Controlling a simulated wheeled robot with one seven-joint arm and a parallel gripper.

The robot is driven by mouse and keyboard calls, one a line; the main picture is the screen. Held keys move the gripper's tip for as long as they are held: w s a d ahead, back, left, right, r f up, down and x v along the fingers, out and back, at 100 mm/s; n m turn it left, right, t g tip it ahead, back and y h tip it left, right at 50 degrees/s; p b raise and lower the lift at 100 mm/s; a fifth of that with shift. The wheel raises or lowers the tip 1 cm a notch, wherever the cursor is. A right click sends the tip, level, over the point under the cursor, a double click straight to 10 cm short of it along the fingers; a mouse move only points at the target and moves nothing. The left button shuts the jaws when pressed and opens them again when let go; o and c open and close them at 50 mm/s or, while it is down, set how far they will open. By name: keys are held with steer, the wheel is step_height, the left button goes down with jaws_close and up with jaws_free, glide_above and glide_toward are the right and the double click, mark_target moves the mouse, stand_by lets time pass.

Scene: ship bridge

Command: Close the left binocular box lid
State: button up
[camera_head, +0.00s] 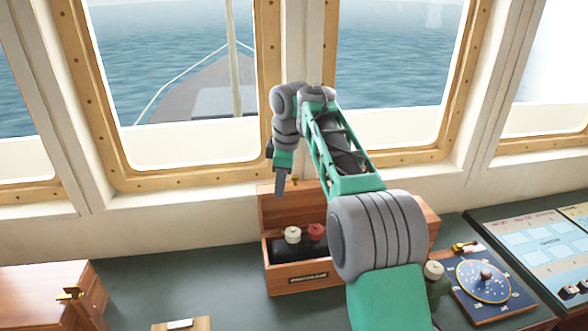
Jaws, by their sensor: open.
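A wooden binocular box (296,279) stands on the dark counter below the window, with a small dark nameplate on its front. Its lid (277,209) stands raised at the back. Dark binoculars (287,249) with a cream and a red cap-like end lie inside. My gripper (279,186) is open and empty, pointing down in front of the raised lid in the picture; whether it touches the lid I cannot tell. My arm hides the right side of the box. More brown wood (431,222) shows right of my arm, possibly a second box.
A closed-looking wooden case (45,285) with a brass fitting is at the left. A blue dial panel (484,283) and chart-like panels (540,245) are at the right. Window frames rise behind.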

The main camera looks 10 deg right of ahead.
mark_target(295, 176)
steer(key=w+d+r+m+t+h, duration=0.15)
steer(key=w+d+r+m, duration=0.3)
steer(key=m, duration=1.05)
steer(key=shift+t+y, duration=0.25)
steer(key=x, duration=0.3)
steer(key=p+x, duration=0.1)
steer(key=x, duration=0.1)
steer(key=d+x, duration=0.1)
steer(key=x, duration=0.2)
steer(key=shift+w+f, duration=0.25)
steer(key=shift+w, duration=0.15)
jaws_close()
steer(key=shift+d, duration=0.1)
